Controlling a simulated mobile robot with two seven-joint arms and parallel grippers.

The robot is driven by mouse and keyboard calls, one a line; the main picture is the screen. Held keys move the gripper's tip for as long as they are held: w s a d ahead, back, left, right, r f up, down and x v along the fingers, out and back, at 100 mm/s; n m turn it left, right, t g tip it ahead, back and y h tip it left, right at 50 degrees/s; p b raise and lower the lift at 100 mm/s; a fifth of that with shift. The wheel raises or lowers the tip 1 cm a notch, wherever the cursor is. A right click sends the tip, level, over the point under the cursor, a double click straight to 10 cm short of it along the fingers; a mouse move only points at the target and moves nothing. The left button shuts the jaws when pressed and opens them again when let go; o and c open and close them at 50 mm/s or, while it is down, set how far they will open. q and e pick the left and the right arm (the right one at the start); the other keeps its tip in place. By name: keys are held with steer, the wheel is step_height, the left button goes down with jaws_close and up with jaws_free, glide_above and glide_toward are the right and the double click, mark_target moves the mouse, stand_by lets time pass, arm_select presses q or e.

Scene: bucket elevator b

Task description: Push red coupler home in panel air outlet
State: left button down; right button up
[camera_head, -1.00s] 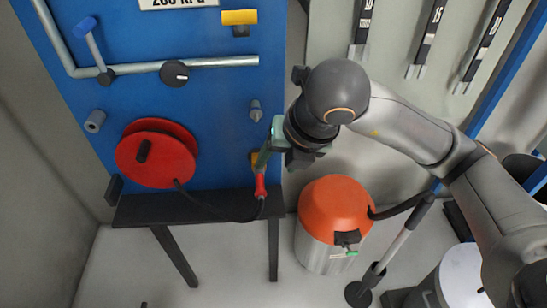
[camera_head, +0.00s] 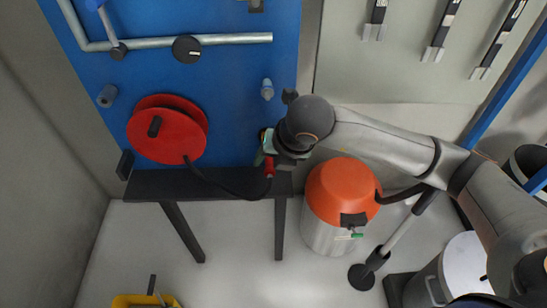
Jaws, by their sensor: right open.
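The red coupler (camera_head: 269,167) is at the end of a black hose (camera_head: 232,190), at the right end of the dark bench. It is upright or nearly so, and apart from the panel fittings. My right gripper (camera_head: 265,150) is open, right above the coupler; whether they touch I cannot tell. My own wrist hides part of the jaws. A small grey fitting (camera_head: 267,89) sticks out of the blue panel above the gripper; it may be the air outlet. A second grey fitting (camera_head: 107,95) is at the panel's left. My left gripper is not in view.
A red hose reel (camera_head: 167,130) is on the blue panel (camera_head: 225,75) above the dark bench (camera_head: 150,186). An orange-topped canister (camera_head: 342,190) stands right of the bench under my arm. A yellow bucket (camera_head: 140,300) is at the bottom edge. The floor between is clear.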

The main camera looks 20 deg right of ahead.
jaws_close()
stand_by(0.3)
stand_by(0.3)
